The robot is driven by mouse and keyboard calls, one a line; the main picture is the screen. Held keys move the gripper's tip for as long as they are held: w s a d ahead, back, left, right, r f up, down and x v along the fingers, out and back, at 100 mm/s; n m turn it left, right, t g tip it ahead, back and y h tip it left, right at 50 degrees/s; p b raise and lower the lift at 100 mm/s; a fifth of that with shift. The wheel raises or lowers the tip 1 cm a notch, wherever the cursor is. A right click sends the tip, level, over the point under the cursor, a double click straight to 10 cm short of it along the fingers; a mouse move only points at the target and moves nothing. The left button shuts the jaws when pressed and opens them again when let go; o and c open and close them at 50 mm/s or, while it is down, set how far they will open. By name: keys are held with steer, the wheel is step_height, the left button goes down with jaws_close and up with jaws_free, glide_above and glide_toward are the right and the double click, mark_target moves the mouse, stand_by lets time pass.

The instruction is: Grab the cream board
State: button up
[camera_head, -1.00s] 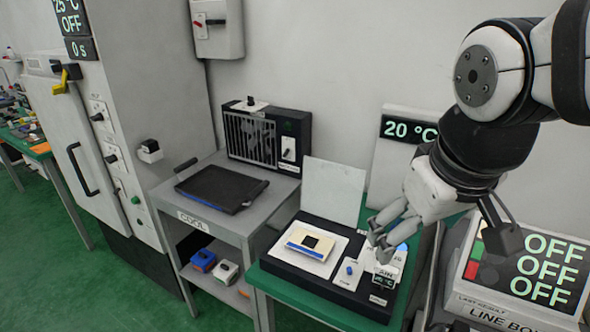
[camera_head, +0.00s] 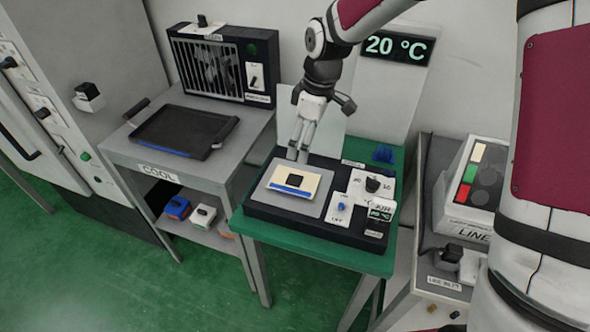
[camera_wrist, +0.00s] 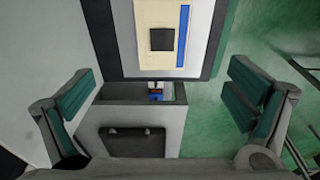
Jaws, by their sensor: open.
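The cream board (camera_head: 285,187), with a black square chip and a blue edge strip, lies flat on the grey plate of a dark hotplate unit (camera_head: 258,211). It also shows at the top of the wrist view (camera_wrist: 151,35). My gripper (camera_head: 298,154) points down just behind the board in the head view, apart from it. In the wrist view the two green-padded fingers (camera_wrist: 160,98) are spread wide with nothing between them, and the board lies beyond them. The exact height above the board is hard to tell.
The unit has a blue toggle (camera_head: 341,205) and a black knob (camera_head: 373,185) at right. A raised pale panel (camera_head: 334,124) stands behind the plate. A black tray (camera_head: 184,131) sits on the grey cart at left. A line box (camera_head: 470,200) stands at right.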

glide_above(295, 179)
steer(key=d, duration=0.1)
step_height(295, 179, down, 9)
steer(key=shift+s+d+r, duration=0.1)
steer(key=shift+s+r, duration=0.05)
steer(key=shift+r, duration=0.05)
steer(key=f, duration=0.2)
steer(key=a+f+p, duration=0.1)
steer(key=f, duration=0.1)
steer(key=shift+f, duration=0.6)
steer(key=c, duration=1.4)
steer(key=shift+r, duration=0.15)
